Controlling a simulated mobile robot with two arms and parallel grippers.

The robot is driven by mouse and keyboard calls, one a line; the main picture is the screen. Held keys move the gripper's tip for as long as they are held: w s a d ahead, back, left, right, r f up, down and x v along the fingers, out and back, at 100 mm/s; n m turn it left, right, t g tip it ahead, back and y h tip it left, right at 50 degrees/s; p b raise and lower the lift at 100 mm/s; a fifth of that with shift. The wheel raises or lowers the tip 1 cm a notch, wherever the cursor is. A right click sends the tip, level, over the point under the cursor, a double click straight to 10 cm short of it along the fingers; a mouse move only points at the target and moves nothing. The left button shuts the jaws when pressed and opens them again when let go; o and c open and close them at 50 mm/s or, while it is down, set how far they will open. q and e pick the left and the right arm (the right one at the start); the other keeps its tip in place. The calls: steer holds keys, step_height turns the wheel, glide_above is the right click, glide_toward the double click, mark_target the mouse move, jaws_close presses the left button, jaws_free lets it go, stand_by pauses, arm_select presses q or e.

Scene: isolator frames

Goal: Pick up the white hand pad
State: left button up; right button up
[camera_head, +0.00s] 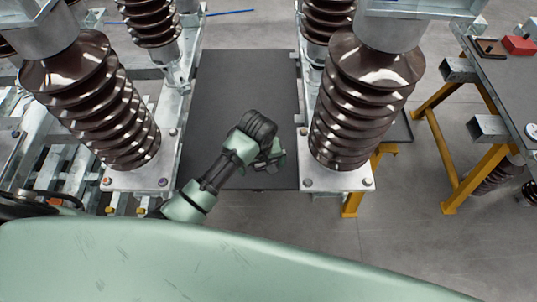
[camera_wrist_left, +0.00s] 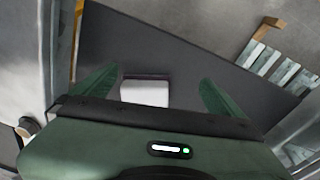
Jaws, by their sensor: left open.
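In the left wrist view, a white block-like pad (camera_wrist_left: 145,93) with a dark far edge lies on a dark flat surface (camera_wrist_left: 185,70). My left gripper (camera_wrist_left: 160,77) is open, with its two green fingers apart and the pad showing between them, nearer the left finger. Its lower part is hidden by my gripper body. I cannot tell whether the fingers touch it. In the head view my left gripper (camera_head: 272,160) is over the dark surface (camera_head: 240,80) between two insulators, and the pad is not visible. My right gripper is not in view.
Brown ribbed insulators stand close on the left (camera_head: 88,105) and right (camera_head: 362,105) of my left arm, on metal frames. A dark table (camera_head: 505,75) with yellow legs stands at the right, with a red box (camera_head: 518,45) on it.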

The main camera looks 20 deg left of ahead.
arm_select(q)
steer(key=shift+n+y, duration=0.3)
steer(key=shift+n, duration=0.6)
steer(key=w+r, duration=0.2)
steer(key=w, duration=0.2)
steer(key=shift+w+d+r, duration=0.25)
steer(key=shift+r, duration=0.15)
steer(key=shift+w+f, duration=0.15)
steer(key=shift+f, duration=0.1)
steer(key=shift+a+f, duration=0.2)
steer(key=shift+f, duration=0.7)
steer(key=f, duration=0.2)
steer(key=w+a+f+p, duration=0.1)
steer(key=f, duration=0.1)
steer(key=shift+f, duration=0.55)
steer(key=c, duration=1.6)
steer(key=shift+o, duration=0.2)
step_height(320, 180, up, 20)
